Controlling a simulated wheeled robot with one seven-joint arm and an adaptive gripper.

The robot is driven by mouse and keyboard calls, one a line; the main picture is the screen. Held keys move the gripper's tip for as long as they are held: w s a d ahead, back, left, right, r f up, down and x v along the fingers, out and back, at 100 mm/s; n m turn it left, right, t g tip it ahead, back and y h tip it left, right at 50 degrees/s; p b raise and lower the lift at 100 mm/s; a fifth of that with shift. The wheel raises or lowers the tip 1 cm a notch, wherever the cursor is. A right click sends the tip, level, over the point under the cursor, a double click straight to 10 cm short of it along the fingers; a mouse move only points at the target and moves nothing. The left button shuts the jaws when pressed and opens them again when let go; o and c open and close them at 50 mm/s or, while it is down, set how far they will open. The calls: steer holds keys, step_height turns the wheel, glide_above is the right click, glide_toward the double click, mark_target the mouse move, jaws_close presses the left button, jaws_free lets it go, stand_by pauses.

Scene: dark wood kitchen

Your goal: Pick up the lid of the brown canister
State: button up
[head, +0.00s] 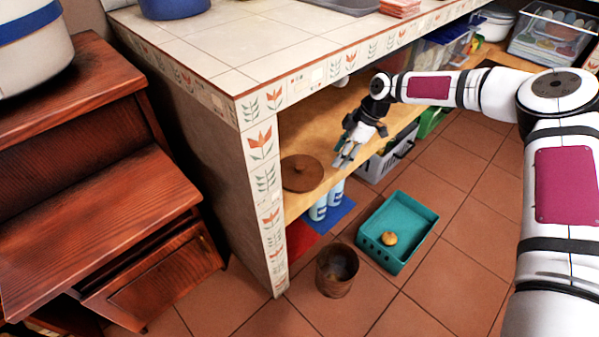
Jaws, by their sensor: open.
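A round brown lid (302,180) with a small knob lies on the wooden shelf under the tiled counter, close to the shelf's left end. The brown canister (334,284) stands upright on the floor below, with its top uncovered. My gripper (343,162) is open and empty, pointing down at the shelf's front, to the right of the lid and apart from it. How high it is above the shelf is hard to tell.
A tiled counter (225,60) overhangs the shelf (345,105), and its end wall (262,190) stands left of the lid. A teal crate (423,222) with a round tan item (389,239) sits on the floor. Blue-white bottles (319,208) stand below the shelf.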

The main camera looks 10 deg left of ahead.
steer(key=b, duration=0.3)
glide_above(300, 166)
steer(key=d, duration=0.3)
steer(key=shift+w+a, duration=0.15)
steer(key=shift+w, duration=0.05)
steer(key=b+x, duration=0.2)
steer(key=x, duration=0.3)
steer(key=shift+a, duration=0.2)
steer(key=c, duration=1)
